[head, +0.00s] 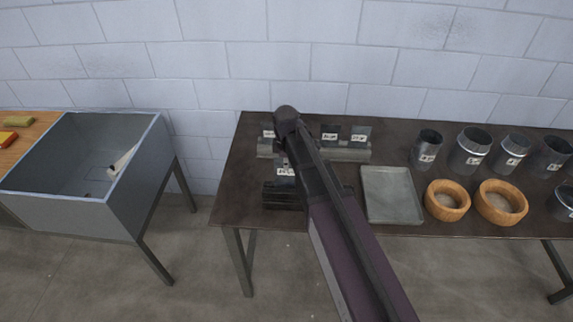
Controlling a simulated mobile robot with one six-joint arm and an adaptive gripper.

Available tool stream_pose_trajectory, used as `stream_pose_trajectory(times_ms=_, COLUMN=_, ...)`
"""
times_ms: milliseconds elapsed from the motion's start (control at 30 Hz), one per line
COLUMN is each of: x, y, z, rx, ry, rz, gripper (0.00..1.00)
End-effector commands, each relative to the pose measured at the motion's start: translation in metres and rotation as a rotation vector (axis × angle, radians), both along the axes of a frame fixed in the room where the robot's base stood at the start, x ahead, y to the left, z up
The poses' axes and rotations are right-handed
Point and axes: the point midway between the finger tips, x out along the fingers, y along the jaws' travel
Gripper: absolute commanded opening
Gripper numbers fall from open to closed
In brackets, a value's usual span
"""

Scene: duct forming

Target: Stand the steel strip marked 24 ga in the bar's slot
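A grey bar (345,154) lies along the back of the dark table, and its left part shows on the other side of my arm. Small dark steel strips with white labels stand upright at it: one at the left (268,132) and two at the right, the nearer (330,135) and the farther (361,136). Another labelled piece (285,171) shows lower down, beside a dark block (281,194). The labels are too small to read, so I cannot tell which is 24 ga. My arm crosses the bar's middle and hides it. My gripper's fingers are not distinguishable.
A shallow grey tray (391,219) lies right of my arm. A grey metal bin (75,211) stands at the left, apart from the table (235,193).

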Motion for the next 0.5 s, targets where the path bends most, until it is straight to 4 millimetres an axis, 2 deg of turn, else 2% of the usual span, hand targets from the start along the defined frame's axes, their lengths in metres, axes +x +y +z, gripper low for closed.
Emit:
stream_pose_trajectory(times_ms=200, x=0.000, y=0.000, z=-0.010, rx=0.000, ry=0.000, rz=0.000, gripper=0.00)
stream_pose_trajectory(times_ms=500, x=0.000, y=0.000, z=-0.015, rx=0.000, ry=0.000, rz=0.000, gripper=0.00)
